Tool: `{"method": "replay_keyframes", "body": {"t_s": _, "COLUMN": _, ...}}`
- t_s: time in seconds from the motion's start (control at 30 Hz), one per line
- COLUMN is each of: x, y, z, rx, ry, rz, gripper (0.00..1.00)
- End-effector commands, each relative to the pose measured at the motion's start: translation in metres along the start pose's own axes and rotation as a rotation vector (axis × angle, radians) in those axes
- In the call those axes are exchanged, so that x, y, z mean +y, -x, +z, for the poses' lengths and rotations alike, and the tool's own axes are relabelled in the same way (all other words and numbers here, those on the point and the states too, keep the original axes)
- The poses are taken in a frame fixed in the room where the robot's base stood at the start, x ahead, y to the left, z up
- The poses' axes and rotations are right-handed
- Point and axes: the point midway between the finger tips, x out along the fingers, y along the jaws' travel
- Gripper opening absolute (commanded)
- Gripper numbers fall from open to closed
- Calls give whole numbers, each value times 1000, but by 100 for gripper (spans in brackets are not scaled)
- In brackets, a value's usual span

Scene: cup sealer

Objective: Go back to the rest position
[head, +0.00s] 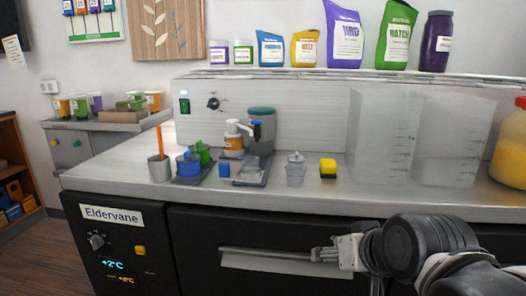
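My gripper (337,248) is in front of the black counter front, pointing left, with my arm reaching in from the lower right. Its fingertips are at the right end of a long metal drawer handle (265,253). I cannot tell whether they touch the handle or only overlap it in the picture. The fingers are too small here to show whether they are open or shut. No loose object shows in the gripper.
A shelf above carries pouches and jars. Floor shows at the lower left.

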Motion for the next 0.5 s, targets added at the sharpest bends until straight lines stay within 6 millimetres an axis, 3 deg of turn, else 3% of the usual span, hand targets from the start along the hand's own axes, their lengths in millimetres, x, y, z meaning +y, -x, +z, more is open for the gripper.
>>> {"method": "replay_keyframes", "body": {"t_s": 0.03, "x": 13, "y": 2, "z": 20, "rx": -29, "ry": 4, "rz": 30, "gripper": 51}}
{"method": "replay_keyframes", "body": {"t_s": 0.27, "x": 58, "y": 12, "z": 95, "rx": -157, "ry": 20, "rz": 152, "gripper": 51}}
{"method": "replay_keyframes", "body": {"t_s": 0.3, "x": 62, "y": 16, "z": 99, "rx": -171, "ry": 21, "rz": 165, "gripper": 51}}
{"method": "replay_keyframes", "body": {"t_s": 0.5, "x": 54, "y": 41, "z": 68, "rx": -165, "ry": 23, "rz": 158, "gripper": 51}}
